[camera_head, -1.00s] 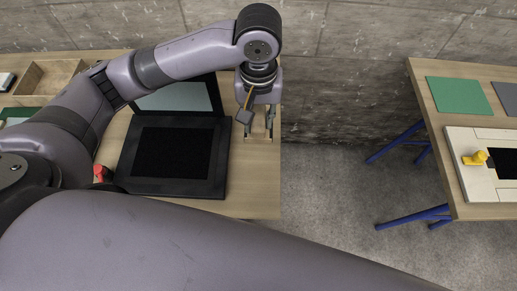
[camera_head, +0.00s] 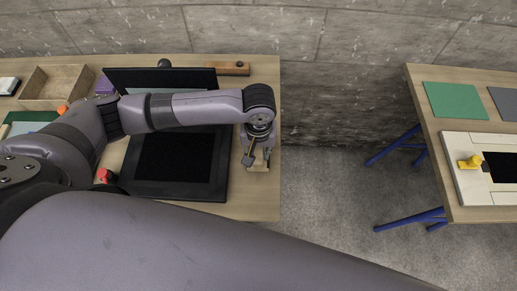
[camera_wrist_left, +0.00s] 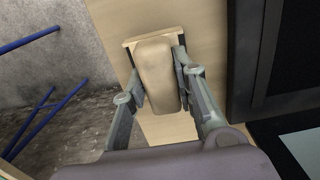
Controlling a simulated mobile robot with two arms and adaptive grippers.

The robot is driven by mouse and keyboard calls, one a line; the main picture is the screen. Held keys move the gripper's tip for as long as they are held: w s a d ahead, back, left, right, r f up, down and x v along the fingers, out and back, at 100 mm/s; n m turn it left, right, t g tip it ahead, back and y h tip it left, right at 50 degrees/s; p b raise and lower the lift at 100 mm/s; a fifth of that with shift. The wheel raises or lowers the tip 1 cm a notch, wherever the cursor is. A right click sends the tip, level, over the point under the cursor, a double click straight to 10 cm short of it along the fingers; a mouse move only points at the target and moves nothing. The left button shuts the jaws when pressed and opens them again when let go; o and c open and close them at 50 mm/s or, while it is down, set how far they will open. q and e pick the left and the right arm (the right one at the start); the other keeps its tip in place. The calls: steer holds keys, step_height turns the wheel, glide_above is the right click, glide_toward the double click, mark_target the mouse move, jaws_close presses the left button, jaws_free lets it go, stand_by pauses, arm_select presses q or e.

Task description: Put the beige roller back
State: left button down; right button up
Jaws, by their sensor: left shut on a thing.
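My left gripper (camera_head: 257,160) is over the right edge of the near table, beside the dark press-like frame. In the left wrist view its fingers (camera_wrist_left: 165,95) lie on both sides of the beige roller (camera_wrist_left: 157,70), a rounded, elongated beige piece, and are shut on it. Beyond the roller's far end is a pale wooden holder (camera_wrist_left: 153,37), with its edge close to the roller. I cannot tell whether the roller rests in the holder or is just above it. In the head view the gripper mostly hides the roller. My right gripper is not in view.
The black frame (camera_head: 174,192) with its raised lid (camera_head: 140,78) stands left of the gripper. A red knob (camera_head: 105,175), a wooden tray (camera_head: 58,83) and a wooden strip (camera_head: 230,69) are also there. A second table (camera_head: 440,105) stands right, across a floor gap.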

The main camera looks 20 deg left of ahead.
mark_target(260, 152)
arm_select(q)
steer(key=shift+f, duration=0.1)
steer(key=shift+f, duration=0.1)
steer(key=c, duration=1.3)
jaws_free()
steer(key=shift+f, duration=0.1)
steer(key=b, duration=0.2)
steer(key=shift+f+b, duration=0.2)
steer(key=shift+b, duration=0.1)
step_height(260, 152, up, 18)
steer(key=shift+d, duration=0.2)
